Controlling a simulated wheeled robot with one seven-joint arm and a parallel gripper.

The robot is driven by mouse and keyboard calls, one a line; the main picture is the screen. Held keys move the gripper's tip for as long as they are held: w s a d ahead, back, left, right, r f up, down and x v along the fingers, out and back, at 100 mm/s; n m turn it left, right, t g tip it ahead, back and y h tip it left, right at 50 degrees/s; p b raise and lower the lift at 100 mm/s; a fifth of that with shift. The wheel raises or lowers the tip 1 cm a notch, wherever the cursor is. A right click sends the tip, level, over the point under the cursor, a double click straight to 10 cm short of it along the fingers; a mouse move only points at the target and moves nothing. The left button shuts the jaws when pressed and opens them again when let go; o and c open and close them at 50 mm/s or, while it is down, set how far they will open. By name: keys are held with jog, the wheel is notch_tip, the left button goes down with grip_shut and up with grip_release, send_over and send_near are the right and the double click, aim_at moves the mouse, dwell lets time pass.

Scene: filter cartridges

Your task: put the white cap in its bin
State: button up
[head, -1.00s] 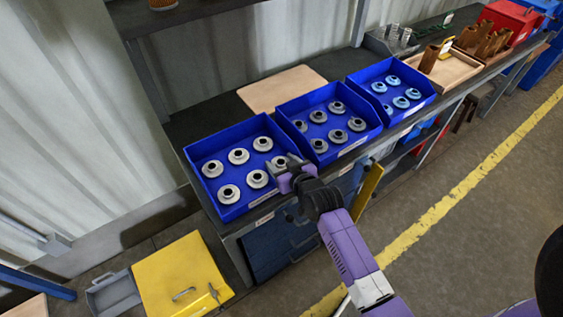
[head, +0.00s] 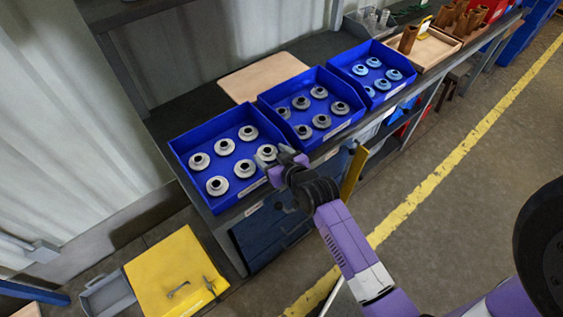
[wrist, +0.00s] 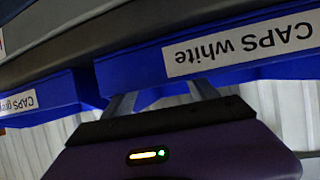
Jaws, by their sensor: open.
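The white-caps bin (head: 190,187) is the left blue bin on the bench in the head view. It holds several pale ring-shaped caps with dark centres, in two rows. One white cap (head: 264,151) in its right front corner lies right beside my gripper (head: 283,160). My gripper is at that bin's front right corner. The "CAPS white" label (wrist: 240,48) shows upside down on the bin's front wall, close to the fingers.
A middle blue bin (head: 340,129) holds grey caps and a right blue bin (head: 397,92) holds blue caps. A beige board (head: 262,76) lies behind them. A wooden tray (head: 432,52) stands farther right. A yellow box (head: 165,275) is on the floor at lower left.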

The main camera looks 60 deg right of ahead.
jog(key=s+a+r+n+t+y, duration=0.1)
jog(key=s+a+r, duration=0.2)
jog(key=s+a, duration=0.55)
jog(key=s+a+r+n+t+y, duration=0.1)
jog(key=s+a+r, duration=0.2)
jog(key=s+a, duration=0.55)
jog(key=s+a+r+n+t+y, duration=0.1)
jog(key=s+a+r+n+y, duration=0.1)
jog(key=s+r, duration=0.7)
jog(key=s+a+y, duration=0.1)
jog(key=s+a, duration=0.1)
jog(key=s, duration=0.1)
jog(key=shift+a+r+n, duration=0.2)
jog(key=shift+r+n, duration=0.2)
